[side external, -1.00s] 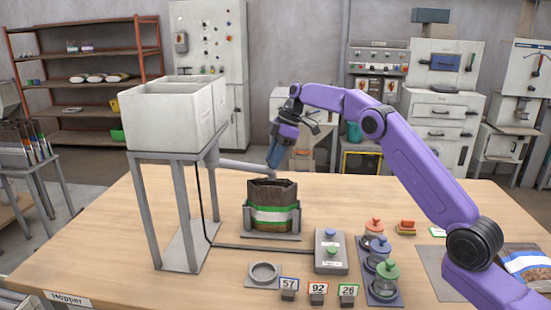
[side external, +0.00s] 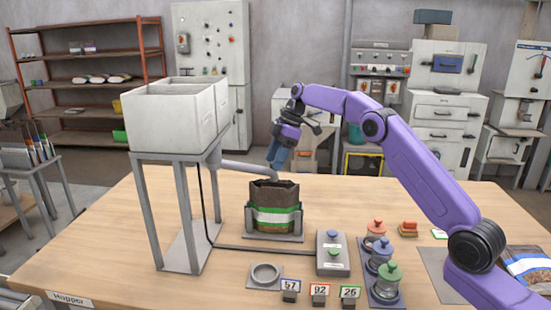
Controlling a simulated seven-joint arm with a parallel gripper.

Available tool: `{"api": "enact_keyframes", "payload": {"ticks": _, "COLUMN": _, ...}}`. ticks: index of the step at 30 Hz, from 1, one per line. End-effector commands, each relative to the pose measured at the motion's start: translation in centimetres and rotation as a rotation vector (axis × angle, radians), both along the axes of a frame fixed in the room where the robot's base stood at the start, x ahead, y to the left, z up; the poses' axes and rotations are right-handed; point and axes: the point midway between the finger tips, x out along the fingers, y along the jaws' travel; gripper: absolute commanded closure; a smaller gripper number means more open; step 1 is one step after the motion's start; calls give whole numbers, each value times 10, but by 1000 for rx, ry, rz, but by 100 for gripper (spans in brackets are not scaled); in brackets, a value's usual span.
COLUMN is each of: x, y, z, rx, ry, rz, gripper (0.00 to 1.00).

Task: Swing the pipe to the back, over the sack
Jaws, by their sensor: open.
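The grey pipe (side external: 248,169) runs from the side of the white hopper (side external: 172,122) to the right. Its outer end is over or just behind the open top of the brown sack (side external: 274,207), which has green and white bands. The sack stands upright in a grey holder (side external: 272,238). My gripper (side external: 277,164) points down at the outer end of the pipe, with its blue fingers open. The fingers are around or right beside the pipe; I cannot tell whether they touch it.
Lidded jars (side external: 381,252) stand farther right. The table's left front (side external: 110,270) is clear.

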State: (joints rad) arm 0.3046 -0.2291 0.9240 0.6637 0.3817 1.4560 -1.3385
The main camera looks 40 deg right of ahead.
Motion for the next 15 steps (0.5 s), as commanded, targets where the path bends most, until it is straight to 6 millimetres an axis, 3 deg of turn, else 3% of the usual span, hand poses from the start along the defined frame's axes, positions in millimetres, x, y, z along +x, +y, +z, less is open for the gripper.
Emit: {"api": "enact_keyframes", "payload": {"ticks": 15, "x": -5, "y": -17, "z": 45, "rx": 0, "ry": -4, "rz": -1, "gripper": 48}}
